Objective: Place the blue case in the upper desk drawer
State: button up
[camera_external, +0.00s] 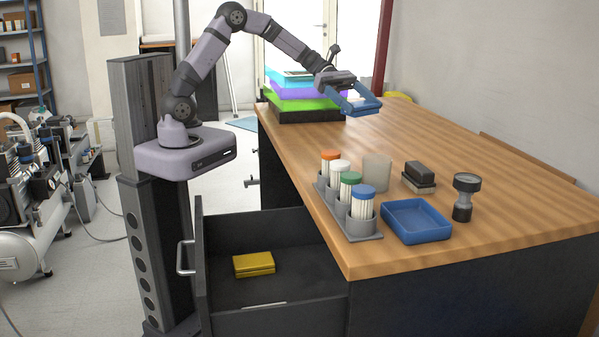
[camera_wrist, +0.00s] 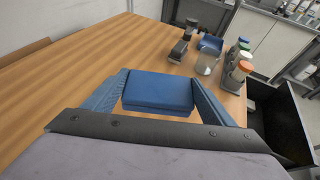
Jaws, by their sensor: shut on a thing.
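My gripper (camera_external: 362,101) has blue fingers and is shut on the blue case (camera_wrist: 158,91). It holds the case in the air above the far part of the wooden desk (camera_external: 470,150). In the wrist view the case sits flat between the two fingers; in the external view the fingers and case blend together. The upper desk drawer (camera_external: 212,290) is pulled open at the near left of the desk, well away from my gripper. A yellow case (camera_external: 254,264) lies inside it, with bare floor around it. The drawer also shows in the wrist view (camera_wrist: 285,118).
A rack of capped tubes (camera_external: 349,215) stands at the desk edge beside the drawer. Nearby are a blue tray (camera_external: 416,238), a beaker (camera_external: 376,172), a dark block (camera_external: 419,173) and a dark instrument (camera_external: 464,197). Stacked colored trays (camera_external: 300,103) stand behind my gripper. The desk's middle is clear.

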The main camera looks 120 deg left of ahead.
notch_tip(320, 180, up, 11)
jog(key=p, duration=1)
dwell(0.4)
jog(key=shift+s+a+f+b, duration=0.2)
jog(key=shift+a+f+b, duration=0.05)
jog(key=shift+f+b, duration=0.3)
jog(key=n+y+b, duration=0.2)
jog(key=y+b, duration=0.1)
jog(key=b, duration=0.3)
send_over(351, 143)
jog(key=d, duration=0.3)
notch_tip(351, 143, down, 7)
jog(key=shift+s+a+f+n+t+y+p, duration=0.15)
jog(key=shift+a+f+n+y, duration=0.35)
jog(key=shift+f, duration=1.75)
jog(key=shift+w+a+f+n+t+y+p, duration=0.15)
jog(key=shift+a+f+n+y, duration=0.3)
jog(key=shift+f, duration=1.75)
jog(key=shift+s+a+f+n+t+y, duration=0.25)
jog(key=shift+a+f, duration=0.4)
jog(key=shift+f, duration=1.6)
jog(key=shift+w, duration=0.1)
